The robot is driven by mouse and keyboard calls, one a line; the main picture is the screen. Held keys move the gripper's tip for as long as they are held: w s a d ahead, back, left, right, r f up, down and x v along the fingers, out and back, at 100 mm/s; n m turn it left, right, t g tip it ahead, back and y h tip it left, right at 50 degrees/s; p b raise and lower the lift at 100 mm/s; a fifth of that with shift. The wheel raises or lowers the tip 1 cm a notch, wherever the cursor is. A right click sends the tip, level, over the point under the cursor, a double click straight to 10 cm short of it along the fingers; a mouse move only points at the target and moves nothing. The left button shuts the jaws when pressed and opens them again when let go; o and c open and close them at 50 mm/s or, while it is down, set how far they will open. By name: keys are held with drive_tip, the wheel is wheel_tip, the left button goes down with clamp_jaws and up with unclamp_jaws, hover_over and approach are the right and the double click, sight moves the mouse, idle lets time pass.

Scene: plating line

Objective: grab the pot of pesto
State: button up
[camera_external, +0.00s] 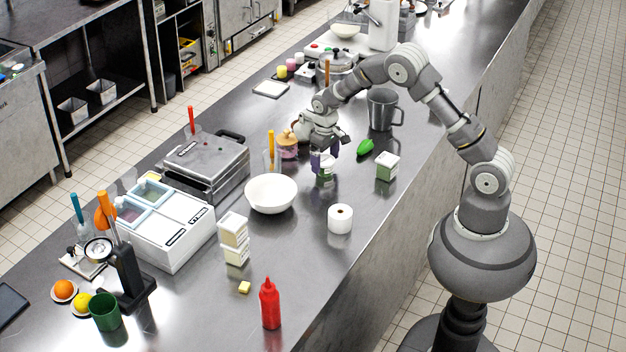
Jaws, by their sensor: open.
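A small pot with a pale top and green lower part (325,173), which looks like the pot of pesto, stands on the steel counter. My gripper (325,161) is open and points down at it, with its purple-tipped fingers at the pot's top. The fingers partly hide the pot. I cannot tell whether they touch it or straddle it. A similar white-and-green square tub (387,167) stands to the right, apart from my gripper; its label is too small to read.

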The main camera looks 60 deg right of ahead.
drive_tip(key=shift+f, duration=0.95)
drive_tip(key=shift+r, duration=0.1)
drive_tip(key=shift+c, duration=0.4)
drive_tip(key=c, duration=0.9)
drive_tip(key=shift+r, duration=0.1)
